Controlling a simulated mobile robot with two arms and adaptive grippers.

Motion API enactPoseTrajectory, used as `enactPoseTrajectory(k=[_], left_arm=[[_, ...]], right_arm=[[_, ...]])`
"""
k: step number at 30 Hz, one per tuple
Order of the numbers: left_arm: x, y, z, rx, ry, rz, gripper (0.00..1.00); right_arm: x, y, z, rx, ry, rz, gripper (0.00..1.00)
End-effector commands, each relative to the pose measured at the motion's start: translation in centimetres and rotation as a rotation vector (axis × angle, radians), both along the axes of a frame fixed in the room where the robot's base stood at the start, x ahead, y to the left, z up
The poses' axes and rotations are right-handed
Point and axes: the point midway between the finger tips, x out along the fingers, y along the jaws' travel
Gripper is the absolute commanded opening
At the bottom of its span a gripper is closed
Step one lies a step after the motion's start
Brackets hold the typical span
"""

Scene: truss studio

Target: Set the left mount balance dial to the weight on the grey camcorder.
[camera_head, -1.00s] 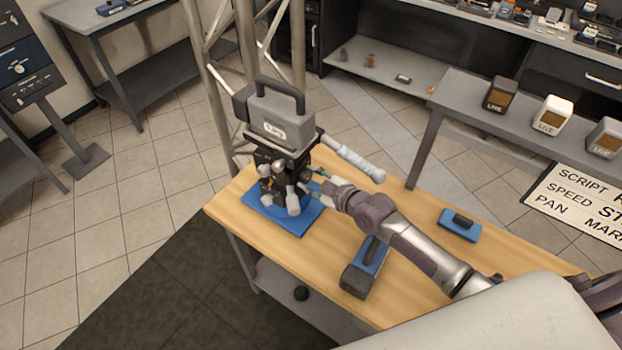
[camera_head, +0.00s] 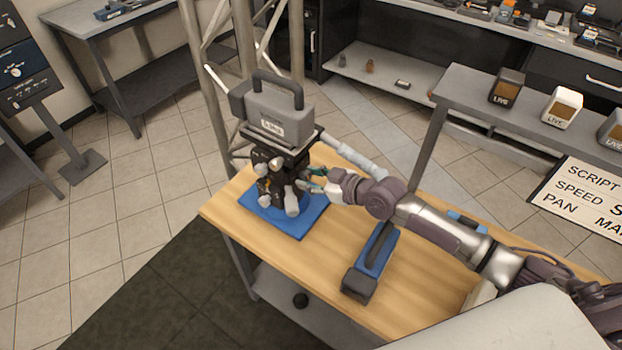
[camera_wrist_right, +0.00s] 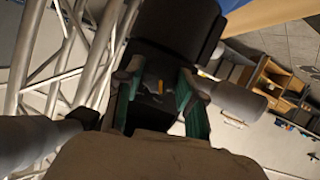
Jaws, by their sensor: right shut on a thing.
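The grey camcorder (camera_head: 272,118) with a dark top handle sits on the black mount (camera_head: 278,160) on a blue mat (camera_head: 300,222). A pale label (camera_head: 272,127) on its side is too small to read surely. Several pale knobs show on the mount. My right gripper (camera_head: 313,180) is at the mount's right side. No number on the dial is readable. My left gripper is out of view.
A blue and dark tool-like item (camera_head: 370,262) lies on the wooden table (camera_head: 330,260), under my right arm. A metal truss (camera_head: 225,90) stands just behind the mount. Labelled boxes (camera_head: 562,107) stand on a grey bench at the right.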

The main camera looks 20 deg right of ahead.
Motion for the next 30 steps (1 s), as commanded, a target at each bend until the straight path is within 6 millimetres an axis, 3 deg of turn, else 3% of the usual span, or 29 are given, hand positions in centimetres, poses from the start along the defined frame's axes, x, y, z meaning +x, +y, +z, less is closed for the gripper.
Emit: enactPoseTrajectory(k=[6,7,11,23,30], left_arm=[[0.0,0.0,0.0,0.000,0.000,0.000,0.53],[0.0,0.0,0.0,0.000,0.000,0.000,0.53],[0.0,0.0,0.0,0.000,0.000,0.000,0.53],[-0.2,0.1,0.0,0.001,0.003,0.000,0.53],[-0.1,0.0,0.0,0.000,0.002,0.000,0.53]], right_arm=[[-0.1,0.0,-0.1,-0.002,0.002,0.001,0.04],[-0.1,0.0,-0.1,-0.002,0.002,0.001,0.42],[0.0,0.0,-0.1,-0.002,0.001,0.001,0.63],[-0.5,-0.4,0.2,-0.003,0.000,0.000,0.64],[-3.9,-2.7,1.6,-0.007,0.003,0.001,0.64]])
